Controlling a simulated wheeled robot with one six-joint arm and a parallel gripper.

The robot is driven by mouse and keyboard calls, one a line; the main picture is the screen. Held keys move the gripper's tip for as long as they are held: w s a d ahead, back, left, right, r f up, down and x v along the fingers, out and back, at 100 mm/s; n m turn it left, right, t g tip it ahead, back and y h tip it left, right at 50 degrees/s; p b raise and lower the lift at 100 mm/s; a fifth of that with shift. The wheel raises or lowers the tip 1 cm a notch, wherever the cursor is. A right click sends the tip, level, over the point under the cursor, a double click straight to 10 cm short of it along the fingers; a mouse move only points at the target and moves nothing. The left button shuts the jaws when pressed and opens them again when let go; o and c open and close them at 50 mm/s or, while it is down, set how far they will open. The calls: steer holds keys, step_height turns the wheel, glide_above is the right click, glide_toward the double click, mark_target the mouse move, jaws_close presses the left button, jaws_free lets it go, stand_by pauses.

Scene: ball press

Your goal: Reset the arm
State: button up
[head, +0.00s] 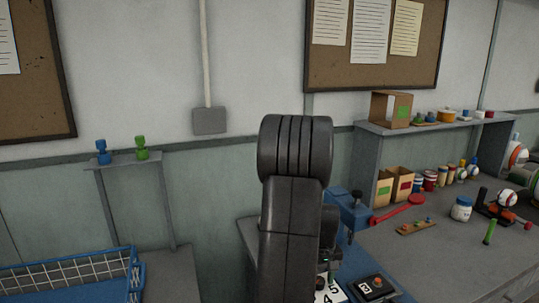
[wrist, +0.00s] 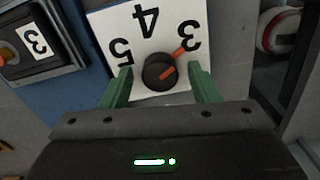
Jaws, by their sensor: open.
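In the wrist view my gripper (wrist: 162,82) has its two green fingers apart, one on each side of a round dark knob (wrist: 158,72) with an orange pointer. The knob sits on a white dial plate (wrist: 110,22) marked 3, 4 and 5, and its pointer is toward the 3. I cannot tell whether the fingers touch the knob. In the head view my dark arm stands in the middle and hides the gripper and the knob. Part of the dial plate (head: 328,292) shows beside the arm.
A blue press (head: 348,210) stands behind. The right workbench (head: 450,262) holds jars, boxes and a red-handled tool (head: 400,209). A blue basket (head: 70,275) is at left.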

steer(key=n, duration=0.4)
steer(key=shift+n+p, duration=0.35)
steer(key=shift+n, duration=0.05)
steer(key=shift+r, duration=2.75)
steer(key=shift+s, duration=0.15)
